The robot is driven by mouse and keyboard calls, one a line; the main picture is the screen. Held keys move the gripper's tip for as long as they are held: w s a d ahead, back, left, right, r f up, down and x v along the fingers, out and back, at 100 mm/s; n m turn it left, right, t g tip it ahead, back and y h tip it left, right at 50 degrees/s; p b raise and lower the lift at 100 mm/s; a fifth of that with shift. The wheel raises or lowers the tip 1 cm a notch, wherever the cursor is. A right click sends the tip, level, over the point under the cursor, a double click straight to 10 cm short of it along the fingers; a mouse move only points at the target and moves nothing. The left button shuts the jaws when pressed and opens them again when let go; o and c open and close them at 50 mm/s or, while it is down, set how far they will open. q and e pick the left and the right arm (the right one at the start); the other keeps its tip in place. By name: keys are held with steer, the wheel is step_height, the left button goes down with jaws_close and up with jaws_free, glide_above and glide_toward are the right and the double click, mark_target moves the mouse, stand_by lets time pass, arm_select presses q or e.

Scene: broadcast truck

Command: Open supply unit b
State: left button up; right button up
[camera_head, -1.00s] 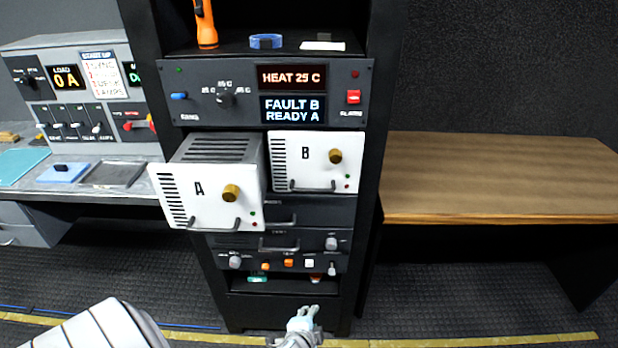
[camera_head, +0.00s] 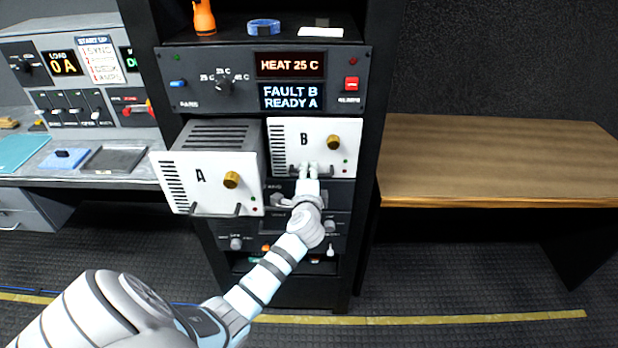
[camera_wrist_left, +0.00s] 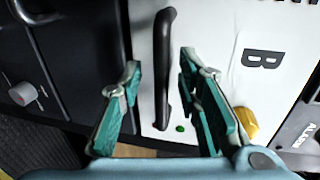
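Supply unit B (camera_head: 287,137) is a white front panel with a vent grille, a brass knob (camera_head: 333,142) and a dark handle; it sits in the rack to the right of unit A. My left gripper (camera_head: 308,172) is at the handle along the bottom of unit B. In the left wrist view the gripper (camera_wrist_left: 160,75) is open, its teal fingers on either side of the dark handle (camera_wrist_left: 163,35), with gaps visible. The letter B and the brass knob (camera_wrist_left: 247,122) show beside it. My right gripper is not in view.
Unit A (camera_head: 200,190) stands out from the rack, close to the left of my gripper. Displays above read "HEAT 25 C" (camera_head: 289,65) and "FAULT B READY A" (camera_head: 291,97). A wooden table (camera_head: 490,160) is at right; a control desk (camera_head: 70,90) is at left.

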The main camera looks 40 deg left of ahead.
arm_select(q)
steer(key=shift+w+a, duration=0.15)
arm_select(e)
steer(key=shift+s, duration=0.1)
arm_select(q)
jaws_close()
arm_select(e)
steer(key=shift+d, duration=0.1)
